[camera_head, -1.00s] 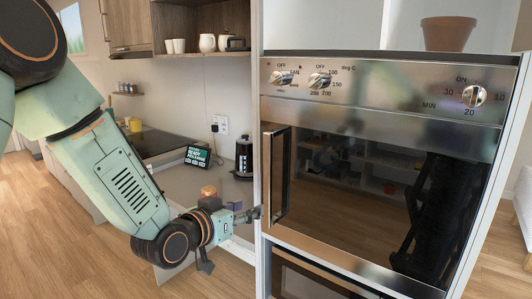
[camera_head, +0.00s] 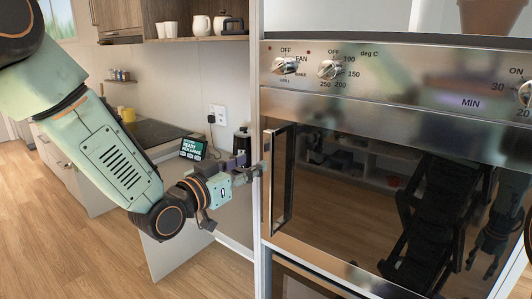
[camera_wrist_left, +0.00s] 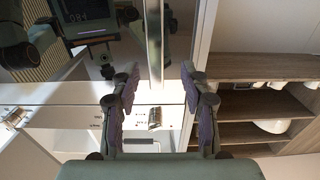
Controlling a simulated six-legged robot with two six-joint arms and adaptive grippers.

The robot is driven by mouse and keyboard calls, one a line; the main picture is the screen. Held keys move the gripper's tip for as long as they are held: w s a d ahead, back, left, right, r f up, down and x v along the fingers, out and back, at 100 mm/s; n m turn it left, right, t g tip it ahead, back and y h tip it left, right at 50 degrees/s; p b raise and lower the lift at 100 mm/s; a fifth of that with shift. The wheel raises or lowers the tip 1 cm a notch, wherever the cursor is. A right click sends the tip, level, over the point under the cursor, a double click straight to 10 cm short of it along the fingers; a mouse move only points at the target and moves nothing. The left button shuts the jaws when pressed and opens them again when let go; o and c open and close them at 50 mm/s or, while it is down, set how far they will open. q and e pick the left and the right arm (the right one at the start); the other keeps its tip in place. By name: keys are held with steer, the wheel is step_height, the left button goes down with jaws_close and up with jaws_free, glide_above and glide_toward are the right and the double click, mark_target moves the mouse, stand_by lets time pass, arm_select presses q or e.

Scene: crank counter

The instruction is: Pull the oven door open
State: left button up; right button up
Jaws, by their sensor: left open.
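The oven door (camera_head: 350,215) is dark glass with a steel frame and looks shut. Its upright handle (camera_head: 267,212) stands out from the door's left side. My left gripper (camera_head: 256,172) is at the handle's left, near its middle height, with fingers pointing right. In the left wrist view, my left gripper (camera_wrist_left: 159,75) is open, and the handle (camera_wrist_left: 156,40) shows as a metal bar between its two fingertips in the picture. I cannot tell whether they touch it. My right gripper is not in view; a dark arm shows only as a reflection in the glass.
The control panel (camera_head: 400,75) with knobs sits above the door. A second dark-fronted appliance (camera_head: 300,285) is below. Wooden floor (camera_head: 100,235) is clear at lower left.

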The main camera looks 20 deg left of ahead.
mark_target(266, 156)
arm_select(q)
steer(key=x, duration=0.4)
steer(key=p+x, duration=0.1)
steer(key=x, duration=0.1)
steer(key=shift+w+d, duration=0.15)
steer(key=shift+d, duration=0.25)
steer(key=shift+w, duration=0.3)
steer(key=shift+s+d+r, duration=0.1)
steer(key=shift+w, duration=0.25)
steer(key=c, duration=0.4)
steer(key=shift+s, duration=0.15)
jaws_close()
